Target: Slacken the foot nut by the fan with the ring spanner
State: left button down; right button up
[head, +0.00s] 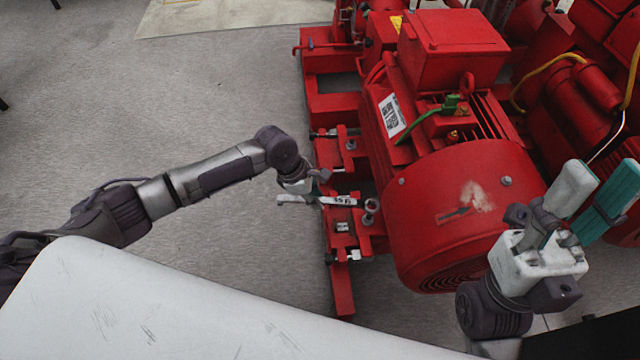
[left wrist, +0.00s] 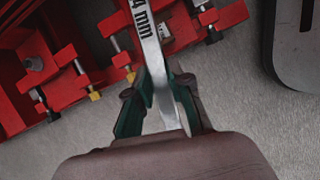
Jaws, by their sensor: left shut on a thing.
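The ring spanner (head: 340,201) is a flat silver bar. My left gripper (head: 316,188) is shut on it, its green pads on both sides of the shank in the left wrist view (left wrist: 158,92). A size ending in "4 mm" shows on the spanner (left wrist: 145,25) there. The ring end (head: 371,205) is at the foot bolt by the fan, on the red motor foot. I cannot tell whether the ring sits around the foot nut, which it hides. My right gripper (head: 600,185) is open and empty, right of the fan cowl.
The red motor (head: 430,130) with its round fan cowl (head: 455,215) stands on a red base frame (head: 341,285). Another foot bolt (head: 351,146) and jacking screws are close by. A pale surface (head: 180,310) fills the front left. Grey floor left of the frame is clear.

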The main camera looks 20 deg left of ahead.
pick_arm(q)
jog(key=shift+w, duration=0.25)
jog(key=shift+r, duration=0.1)
jog(key=shift+r+p, duration=0.15)
jog(key=shift+p, duration=0.55)
jog(key=shift+f+b, duration=0.5)
jog(key=shift+f, duration=2.15)
jog(key=shift+f+b, duration=0.55)
jog(key=shift+f, duration=0.8)
jog(key=shift+w, duration=0.35)
